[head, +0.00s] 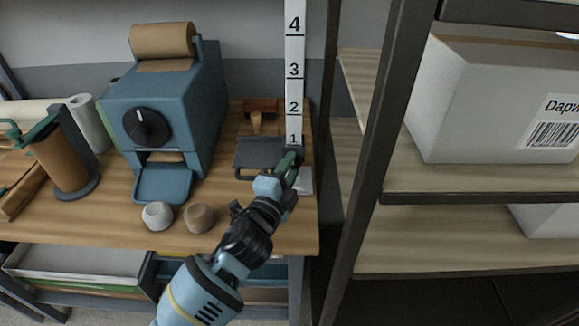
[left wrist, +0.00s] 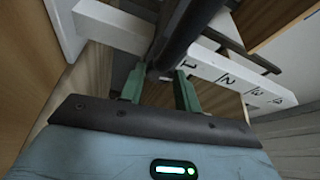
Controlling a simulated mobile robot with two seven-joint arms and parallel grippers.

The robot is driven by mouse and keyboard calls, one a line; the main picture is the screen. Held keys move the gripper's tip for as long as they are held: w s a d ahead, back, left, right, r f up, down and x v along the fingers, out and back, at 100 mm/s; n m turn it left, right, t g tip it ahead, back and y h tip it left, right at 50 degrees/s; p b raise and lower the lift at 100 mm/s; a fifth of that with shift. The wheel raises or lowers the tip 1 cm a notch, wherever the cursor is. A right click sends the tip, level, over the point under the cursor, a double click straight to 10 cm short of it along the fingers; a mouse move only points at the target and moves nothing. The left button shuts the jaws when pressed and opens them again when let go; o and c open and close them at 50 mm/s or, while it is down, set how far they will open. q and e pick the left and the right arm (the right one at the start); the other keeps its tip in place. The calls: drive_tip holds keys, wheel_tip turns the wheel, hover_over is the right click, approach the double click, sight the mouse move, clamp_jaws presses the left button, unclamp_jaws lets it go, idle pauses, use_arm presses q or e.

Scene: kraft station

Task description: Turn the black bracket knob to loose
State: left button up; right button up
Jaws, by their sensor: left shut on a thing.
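My left gripper (head: 289,170) is at the foot of a white post numbered 1 to 4 (head: 294,70), at the right end of the wooden bench. In the left wrist view its two green fingers (left wrist: 160,86) are shut on a black round part (left wrist: 181,35), which I take to be the black bracket knob. The fingers and the post hide most of it in the head view, and I cannot read its turn. The numbered post also shows in the left wrist view (left wrist: 210,70). My right gripper is not in view.
A blue dispenser (head: 185,95) with its own black dial (head: 146,128) stands left on the bench (head: 110,212). A grey plate (head: 260,152) lies beside the post. Two small round pots, white (head: 157,215) and brown (head: 199,218), sit in front. A dark shelf upright (head: 372,150) stands right.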

use_arm(q)
drive_tip(key=n+b, duration=0.1)
drive_tip(key=n, duration=0.1)
drive_tip(key=n+t+b, duration=0.1)
drive_tip(key=shift+f+n+b, duration=0.35)
drive_tip(key=shift+f+n, duration=0.05)
drive_tip(key=shift+r+n+t+b, duration=0.15)
drive_tip(key=shift+n+t+b, duration=0.35)
drive_tip(key=shift+n, duration=0.2)
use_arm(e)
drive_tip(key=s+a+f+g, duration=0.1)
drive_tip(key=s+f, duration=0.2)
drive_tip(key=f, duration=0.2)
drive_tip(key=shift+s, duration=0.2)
use_arm(q)
drive_tip(key=shift+r, duration=0.1)
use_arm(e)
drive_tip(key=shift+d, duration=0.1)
use_arm(q)
drive_tip(key=o, duration=0.8)
drive_tip(key=shift+o, duration=0.7)
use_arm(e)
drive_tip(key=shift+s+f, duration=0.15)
